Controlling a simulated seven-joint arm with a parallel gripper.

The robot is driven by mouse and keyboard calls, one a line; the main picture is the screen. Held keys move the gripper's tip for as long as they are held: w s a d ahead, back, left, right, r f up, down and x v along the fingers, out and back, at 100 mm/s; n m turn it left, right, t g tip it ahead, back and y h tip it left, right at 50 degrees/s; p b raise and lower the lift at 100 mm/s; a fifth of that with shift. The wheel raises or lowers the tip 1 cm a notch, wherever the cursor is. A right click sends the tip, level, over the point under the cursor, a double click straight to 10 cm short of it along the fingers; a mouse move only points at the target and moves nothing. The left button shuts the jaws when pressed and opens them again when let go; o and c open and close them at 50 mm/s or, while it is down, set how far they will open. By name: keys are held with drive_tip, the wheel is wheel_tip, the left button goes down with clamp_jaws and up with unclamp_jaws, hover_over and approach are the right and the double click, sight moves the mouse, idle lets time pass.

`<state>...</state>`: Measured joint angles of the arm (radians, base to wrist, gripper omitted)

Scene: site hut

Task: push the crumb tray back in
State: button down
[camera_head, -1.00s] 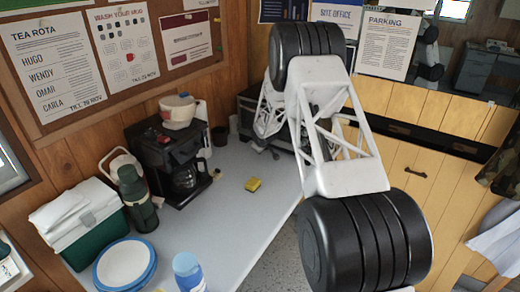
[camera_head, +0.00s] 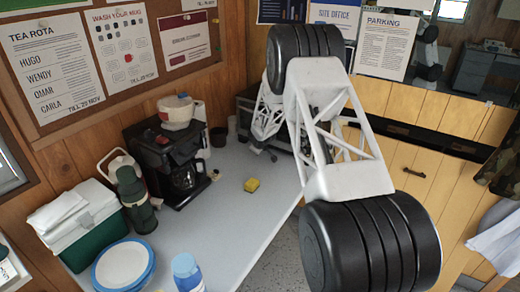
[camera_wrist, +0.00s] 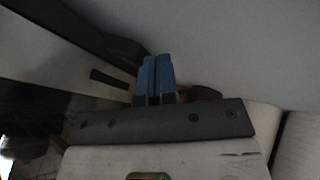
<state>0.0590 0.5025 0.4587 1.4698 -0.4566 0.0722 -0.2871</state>
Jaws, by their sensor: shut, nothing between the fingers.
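My gripper (camera_wrist: 155,80) shows in the wrist view with its blue fingertips together and nothing between them. The fingertips are close to a dark-edged appliance with a pale front panel (camera_wrist: 60,62) bearing a dark slot. Whether they touch it I cannot tell. In the head view a dark appliance (camera_head: 246,104) stands at the far end of the worktop, mostly hidden behind my arm. The gripper end is also hard to make out there. I cannot clearly pick out the crumb tray or how far it sticks out.
The grey worktop (camera_head: 225,215) is clear around a yellow sponge (camera_head: 252,185). A coffee maker (camera_head: 168,160), a green flask (camera_head: 135,200), a green cool box (camera_head: 92,244), blue-rimmed plates (camera_head: 124,264) and a blue-capped bottle (camera_head: 186,270) stand to the left.

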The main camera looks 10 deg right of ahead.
drive_tip(key=shift+s+a, duration=1)
drive_tip(key=shift+a, duration=0.1)
drive_tip(key=v, duration=1)
drive_tip(key=s+r+m+g, duration=0.1)
drive_tip(key=s+r+m, duration=0.1)
drive_tip(key=s+r, duration=1.1)
drive_tip(key=s+r+m+g, duration=0.1)
drive_tip(key=s+r+m, duration=0.1)
drive_tip(key=s+r, duration=1)
drive_tip(key=s+a+r+m+g, duration=0.1)
drive_tip(key=s+m, duration=0.1)
drive_tip(key=s, duration=1.7)
drive_tip(key=s+a+m+g, duration=0.1)
drive_tip(key=s+a+m, duration=0.1)
drive_tip(key=s, duration=1.8)
drive_tip(key=shift+a+r+g+y, duration=0.15)
drive_tip(key=shift+r+g+y, duration=0.15)
drive_tip(key=shift+r+g, duration=0.1)
